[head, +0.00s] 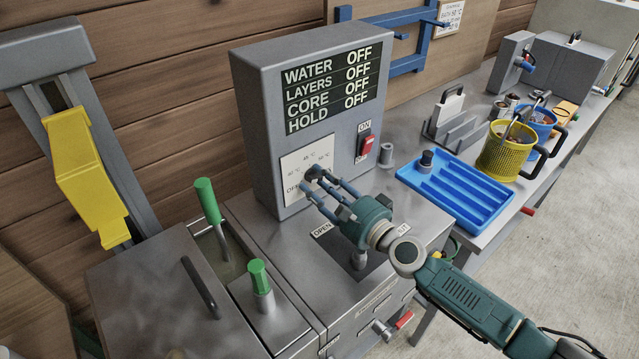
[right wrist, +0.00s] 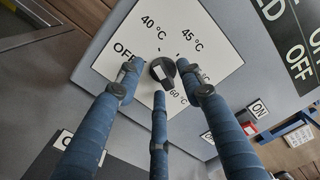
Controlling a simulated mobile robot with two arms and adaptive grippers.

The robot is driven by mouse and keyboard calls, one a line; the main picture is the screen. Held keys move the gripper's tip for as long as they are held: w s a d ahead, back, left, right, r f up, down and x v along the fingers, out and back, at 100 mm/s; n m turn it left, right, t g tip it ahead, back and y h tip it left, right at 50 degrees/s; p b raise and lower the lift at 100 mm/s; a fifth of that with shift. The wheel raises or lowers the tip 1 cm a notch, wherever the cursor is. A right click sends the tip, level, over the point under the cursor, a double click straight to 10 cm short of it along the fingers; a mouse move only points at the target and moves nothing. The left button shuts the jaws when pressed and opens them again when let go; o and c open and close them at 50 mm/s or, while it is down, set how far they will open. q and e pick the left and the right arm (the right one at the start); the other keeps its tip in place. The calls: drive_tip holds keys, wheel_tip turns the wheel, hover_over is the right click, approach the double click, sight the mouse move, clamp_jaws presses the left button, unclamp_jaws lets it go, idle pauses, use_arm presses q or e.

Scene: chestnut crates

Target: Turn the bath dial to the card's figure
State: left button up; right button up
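The bath dial is a dark round knob (head: 313,174) on a white plate (head: 296,165) on the front of the grey control box. In the right wrist view the knob (right wrist: 162,72) sits among marks for OFF, 40 °C, 45 °C and higher figures; I cannot tell surely where it points. My right gripper (head: 323,186) is at the dial, its three blue fingers spread around the knob (right wrist: 160,78) with gaps showing, so it looks open. The card (head: 449,17) hangs on the back board and seems to read 50 °C. My left gripper is out of view.
The display (head: 332,86) reads OFF on all lines. A red switch (head: 366,145) is right of the dial. Green-handled levers (head: 207,200) stand at the left. A blue tray (head: 457,192) and yellow basket (head: 503,155) stand on the right bench.

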drive_tip(key=shift+c, duration=0.5)
drive_tip(key=shift+s+f, duration=0.1)
drive_tip(key=c, duration=0.9)
drive_tip(key=shift+o, duration=0.2)
